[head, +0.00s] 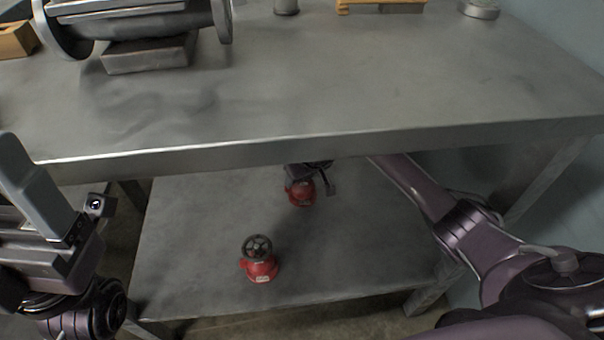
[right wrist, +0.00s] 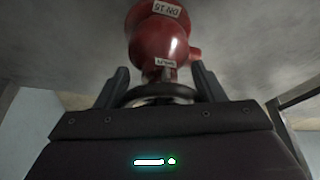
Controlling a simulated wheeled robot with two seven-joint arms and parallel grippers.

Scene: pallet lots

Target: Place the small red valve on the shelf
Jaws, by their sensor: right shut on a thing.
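A red valve (head: 300,193) is under the tabletop, over the back part of the lower shelf (head: 360,255). My right gripper (head: 318,172) is shut on its dark handwheel, partly hidden by the tabletop edge. In the right wrist view the same valve (right wrist: 160,45) shows a "DN 15" label, with its handwheel between the fingers. I cannot tell whether its base touches the shelf. A second red valve (head: 259,265) with a dark handwheel stands upright nearer the shelf's front. My left gripper (head: 40,190) is at the left edge, away from both valves; its opening cannot be made out.
The metal tabletop (head: 330,90) overhangs the lower shelf and its front edge runs above my right arm. A flanged pipe (head: 140,22) on a block lies at its back left. Table legs (head: 435,290) stand at the shelf's sides. The shelf's right part looks clear.

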